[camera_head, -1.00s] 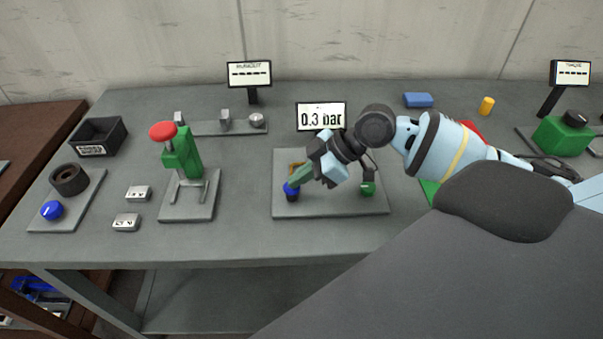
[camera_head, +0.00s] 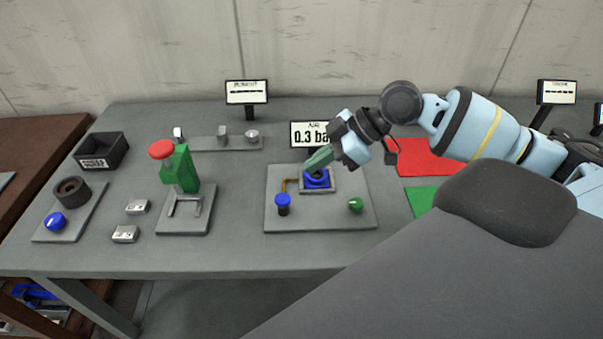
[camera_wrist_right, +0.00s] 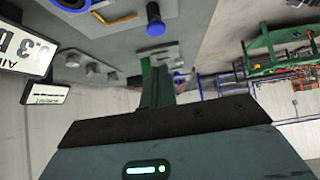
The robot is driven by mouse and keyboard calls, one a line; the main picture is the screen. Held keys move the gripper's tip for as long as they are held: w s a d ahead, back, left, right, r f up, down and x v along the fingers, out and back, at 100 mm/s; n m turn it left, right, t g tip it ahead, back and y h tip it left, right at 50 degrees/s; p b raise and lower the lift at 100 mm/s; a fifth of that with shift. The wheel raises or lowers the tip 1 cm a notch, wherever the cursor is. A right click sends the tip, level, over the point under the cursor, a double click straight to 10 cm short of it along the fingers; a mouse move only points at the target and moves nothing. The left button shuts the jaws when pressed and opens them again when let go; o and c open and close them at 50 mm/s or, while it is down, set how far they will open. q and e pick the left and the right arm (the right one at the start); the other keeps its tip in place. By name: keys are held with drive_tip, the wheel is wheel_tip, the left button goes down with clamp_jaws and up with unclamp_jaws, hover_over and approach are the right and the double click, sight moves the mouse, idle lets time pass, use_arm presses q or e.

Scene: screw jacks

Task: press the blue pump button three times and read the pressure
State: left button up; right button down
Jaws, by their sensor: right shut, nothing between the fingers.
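The blue pump button (camera_head: 283,200) stands on a black base at the front left of the grey pump plate (camera_head: 320,220). It also shows in the right wrist view (camera_wrist_right: 155,20). The pressure display (camera_head: 308,133) behind the plate reads 0.3 bar, its right end partly covered by my arm. My right gripper (camera_head: 313,166) is shut and empty, with green fingers, over the blue part in a grey frame (camera_head: 317,180) at the plate's back. It is apart from the button; whether it touches the blue part I cannot tell. My left gripper is not in view.
A green knob (camera_head: 355,205) is at the plate's front right. Left stand a green press with a red knob (camera_head: 161,149), small metal blocks (camera_head: 125,234) and a black bin (camera_head: 101,150). Red (camera_head: 430,157) and green mats lie right. The table front is clear.

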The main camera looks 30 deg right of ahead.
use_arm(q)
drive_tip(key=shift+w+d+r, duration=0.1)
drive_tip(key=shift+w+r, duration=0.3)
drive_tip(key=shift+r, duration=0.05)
use_arm(e)
drive_tip(key=shift+v, duration=1.1)
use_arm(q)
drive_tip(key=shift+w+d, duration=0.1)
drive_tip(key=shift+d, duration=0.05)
use_arm(e)
drive_tip(key=shift+w, duration=0.1)
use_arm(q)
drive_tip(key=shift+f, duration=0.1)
